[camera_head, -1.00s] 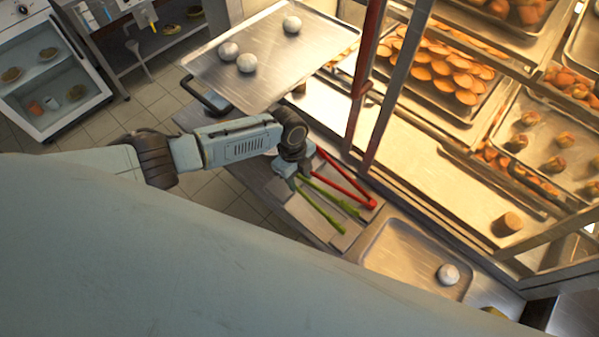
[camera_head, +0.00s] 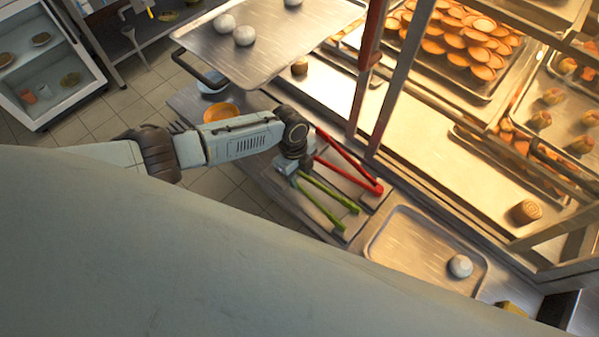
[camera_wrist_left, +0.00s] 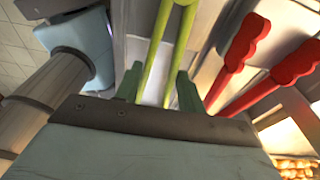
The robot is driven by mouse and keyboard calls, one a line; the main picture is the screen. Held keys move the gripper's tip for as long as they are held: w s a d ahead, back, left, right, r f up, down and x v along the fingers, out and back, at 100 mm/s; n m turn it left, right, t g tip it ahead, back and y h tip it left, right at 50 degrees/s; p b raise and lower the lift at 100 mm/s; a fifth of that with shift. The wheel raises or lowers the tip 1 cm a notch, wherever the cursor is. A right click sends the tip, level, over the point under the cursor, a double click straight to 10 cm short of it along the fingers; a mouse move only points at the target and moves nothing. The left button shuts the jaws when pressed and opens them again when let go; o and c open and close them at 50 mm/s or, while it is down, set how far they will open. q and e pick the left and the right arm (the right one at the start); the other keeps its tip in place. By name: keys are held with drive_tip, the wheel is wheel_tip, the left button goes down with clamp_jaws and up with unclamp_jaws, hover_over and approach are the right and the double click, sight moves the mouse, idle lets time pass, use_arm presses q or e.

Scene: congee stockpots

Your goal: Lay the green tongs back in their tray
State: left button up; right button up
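The green tongs (camera_head: 325,203) lie across the middle of the head view, with two arms reaching to the lower right from my left gripper (camera_head: 288,168). In the left wrist view the green tongs (camera_wrist_left: 158,50) pass between the two fingers of the left gripper (camera_wrist_left: 160,80), which sit close against the outer sides of their arms. A flat grey tray (camera_head: 310,213) is beneath the tongs on the counter. Whether the tongs touch it or hang just above is hard to tell. My right gripper is out of view.
Red tongs (camera_head: 350,160) lie close beside the green ones, and their handles show in the wrist view (camera_wrist_left: 245,42). A metal tray with a white ball (camera_head: 460,265) is at the lower right. A red post (camera_head: 368,65) and lit pastry shelves stand behind.

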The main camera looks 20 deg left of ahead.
use_arm(q)
drive_tip(key=o, duration=0.6)
drive_tip(key=shift+o, duration=0.2)
wheel_tip(320, 180, up, 8)
drive_tip(key=a+p, duration=0.1)
drive_tip(key=p, duration=0.1)
drive_tip(key=shift+w+f, duration=0.2)
drive_tip(key=shift+f, duration=0.05)
